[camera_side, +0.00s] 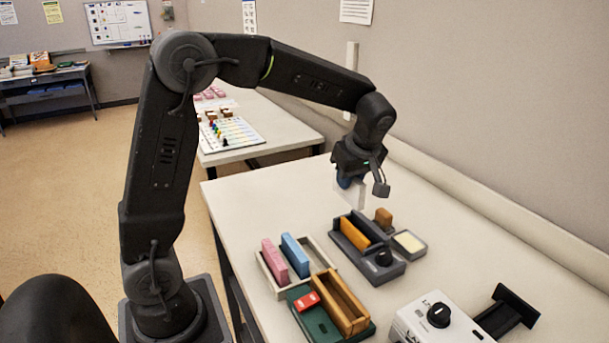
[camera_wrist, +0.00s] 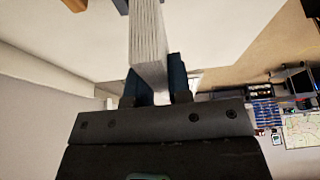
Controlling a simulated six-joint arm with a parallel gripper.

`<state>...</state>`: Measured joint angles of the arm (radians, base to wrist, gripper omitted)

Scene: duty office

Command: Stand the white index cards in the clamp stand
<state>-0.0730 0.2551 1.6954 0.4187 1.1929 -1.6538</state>
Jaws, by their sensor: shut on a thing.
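My gripper (camera_side: 352,182) is shut on the white index cards (camera_side: 349,194), holding them above the far part of the table. In the wrist view the cards (camera_wrist: 149,42) are a thick white stack with layered edges, between the two dark blue fingers of my gripper (camera_wrist: 158,88). A dark grey holder with a black knob (camera_side: 384,258) and an orange block (camera_side: 354,233) in its slot stands nearer the camera, below and apart from the cards. It looks like the clamp stand, but I cannot tell for sure.
A pale tray (camera_side: 268,278) holds pink and blue blocks. A green base (camera_side: 318,322) carries a wooden box (camera_side: 341,303) and a red piece. A white box with a knob (camera_side: 440,318) and a black bracket (camera_side: 508,312) stand at the front right. The table's far left is clear.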

